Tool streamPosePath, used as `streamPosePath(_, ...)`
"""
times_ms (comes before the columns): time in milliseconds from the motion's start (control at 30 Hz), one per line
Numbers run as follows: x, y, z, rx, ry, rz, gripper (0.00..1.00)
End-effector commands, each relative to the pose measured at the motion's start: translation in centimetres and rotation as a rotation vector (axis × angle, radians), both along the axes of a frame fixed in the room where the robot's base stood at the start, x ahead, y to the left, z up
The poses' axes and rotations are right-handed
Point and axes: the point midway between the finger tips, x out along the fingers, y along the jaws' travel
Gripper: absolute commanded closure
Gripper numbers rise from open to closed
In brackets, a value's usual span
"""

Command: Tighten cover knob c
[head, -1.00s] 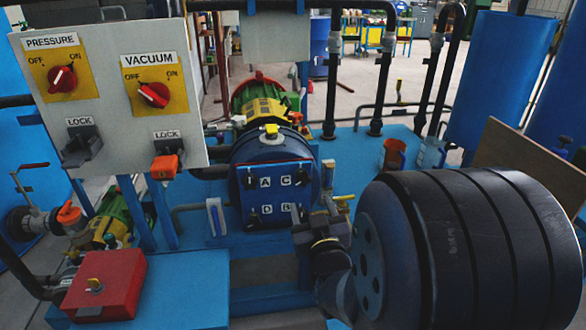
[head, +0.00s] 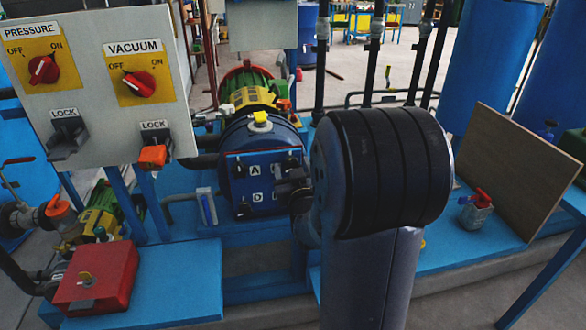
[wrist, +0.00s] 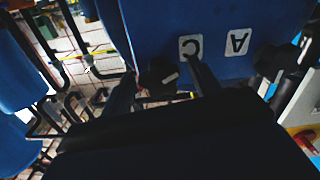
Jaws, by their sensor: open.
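In the wrist view the cover (wrist: 170,20) fills the top, with labels C (wrist: 190,47) and A. Cover knob c (wrist: 157,75) is dark with a pale mark, beside label C. My gripper (wrist: 161,73) is open, one finger on each side of knob c. I cannot tell whether a finger touches it. In the head view my gripper (head: 283,182) is in front of the cover's right side, partly hidden.
Another dark knob (wrist: 275,60) stands beside label A. A grey panel (head: 95,90) with pressure and vacuum switches is at the left, and a red box (head: 95,278) stands below it. A brown board (head: 520,170) and a small red-handled valve (head: 476,210) are at the right.

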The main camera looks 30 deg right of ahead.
Motion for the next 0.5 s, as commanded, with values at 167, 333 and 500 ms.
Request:
streamPosePath(167,-0.02,0.0,-0.01,0.0,0.0,0.0,0.46)
streamPosePath(333,-0.03,0.0,-0.01,0.0,0.0,0.0,0.6)
streamPosePath(500,-0.03,0.0,-0.01,0.0,0.0,0.0,0.74)
